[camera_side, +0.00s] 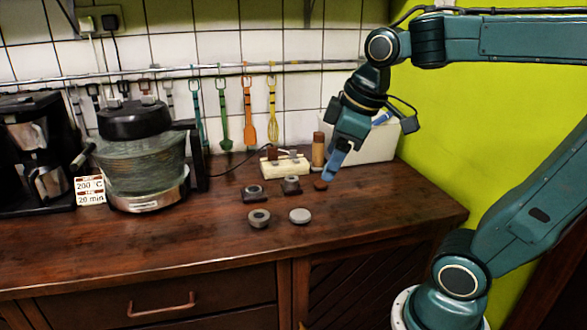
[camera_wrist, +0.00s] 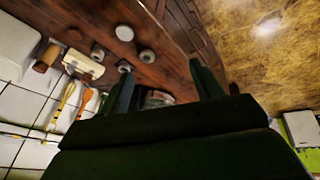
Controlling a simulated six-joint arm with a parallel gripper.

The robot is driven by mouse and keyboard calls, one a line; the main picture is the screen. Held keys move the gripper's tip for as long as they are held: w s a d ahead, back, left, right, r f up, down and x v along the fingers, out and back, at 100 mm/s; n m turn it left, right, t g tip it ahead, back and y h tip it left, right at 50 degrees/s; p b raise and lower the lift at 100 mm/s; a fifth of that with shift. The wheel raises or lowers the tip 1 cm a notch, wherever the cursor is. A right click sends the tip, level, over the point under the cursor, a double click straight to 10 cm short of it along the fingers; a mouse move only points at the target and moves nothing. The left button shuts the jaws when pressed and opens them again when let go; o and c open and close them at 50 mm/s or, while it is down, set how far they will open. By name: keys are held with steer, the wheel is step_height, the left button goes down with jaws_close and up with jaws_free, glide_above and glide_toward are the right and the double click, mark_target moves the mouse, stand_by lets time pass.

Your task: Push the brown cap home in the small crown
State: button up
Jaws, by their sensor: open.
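The small crown (camera_side: 291,182) is a grey ring piece on a dark base, left of the cap; the two are apart. In the wrist view I take the grey ring piece beside the cream box for the small crown (camera_wrist: 97,53). My gripper (camera_side: 335,168) is above and slightly right of the cap in the side view. In the wrist view its fingers (camera_wrist: 164,84) are spread with nothing held between them.
A wider grey ring on a dark base (camera_side: 254,192), a loose grey ring (camera_side: 259,217) and a grey disc (camera_side: 300,215) stand nearby. Behind are a cream box (camera_side: 286,166), a wooden cylinder (camera_side: 318,150) and a white bin (camera_side: 370,140). The counter's front is clear.

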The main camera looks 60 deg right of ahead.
steer(key=w+d+n+g, duration=0.1)
steer(key=w+d+n, duration=0.2)
steer(key=w+d, duration=0.35)
steer(key=n+g, duration=0.3)
steer(key=n, duration=0.8)
glide_above(321, 183)
steer(key=shift+y, duration=0.3)
steer(key=shift+s+f, duration=0.1)
steer(key=shift+f, duration=9.6)
steer(key=shift+f, duration=2.55)
